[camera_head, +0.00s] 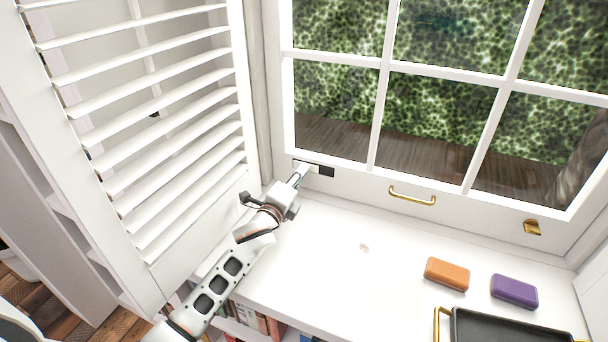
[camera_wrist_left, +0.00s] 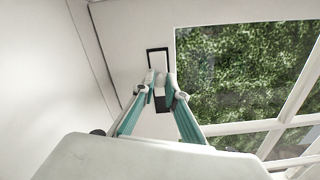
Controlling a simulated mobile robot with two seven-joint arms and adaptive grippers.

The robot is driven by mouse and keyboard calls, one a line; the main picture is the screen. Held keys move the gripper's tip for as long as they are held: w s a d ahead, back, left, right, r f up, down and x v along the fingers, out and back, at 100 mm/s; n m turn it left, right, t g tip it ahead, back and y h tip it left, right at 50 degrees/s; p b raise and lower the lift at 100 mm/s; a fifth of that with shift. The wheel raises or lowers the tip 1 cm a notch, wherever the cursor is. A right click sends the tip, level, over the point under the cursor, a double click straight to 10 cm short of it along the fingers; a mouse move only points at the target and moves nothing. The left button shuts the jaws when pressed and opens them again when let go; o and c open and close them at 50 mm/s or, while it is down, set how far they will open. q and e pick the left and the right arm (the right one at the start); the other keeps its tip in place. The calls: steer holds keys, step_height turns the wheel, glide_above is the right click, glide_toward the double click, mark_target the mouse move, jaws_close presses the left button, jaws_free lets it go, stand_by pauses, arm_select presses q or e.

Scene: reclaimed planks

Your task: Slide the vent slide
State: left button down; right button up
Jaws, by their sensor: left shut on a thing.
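The vent (camera_head: 327,171) is a small dark slot in the white window frame, low at the left end below the glass. My left gripper (camera_head: 303,171) reaches it from below and covers part of it. In the left wrist view the vent's black outline (camera_wrist_left: 157,49) stands beyond the fingertips. My left gripper (camera_wrist_left: 159,88) is shut on the vent slide there, and the fingers hide most of the part they hold. Dark areas of the slot show on both sides of the fingers in the head view. My right gripper is in neither view.
A white louvred shutter (camera_head: 160,120) stands close on the left of my arm. A brass handle (camera_head: 411,195) and brass latch (camera_head: 532,227) are on the window frame. On the white sill are an orange block (camera_head: 447,274), a purple block (camera_head: 514,291) and a black tray (camera_head: 455,325).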

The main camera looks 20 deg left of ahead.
arm_select(q)
steer(key=c, duration=2)
jaws_free()
steer(key=shift+a, duration=0.3)
steer(key=shift+s, duration=0.1)
steer(key=s, duration=1.1)
steer(key=shift+s+a, duration=0.15)
steer(key=shift+s, duration=0.25)
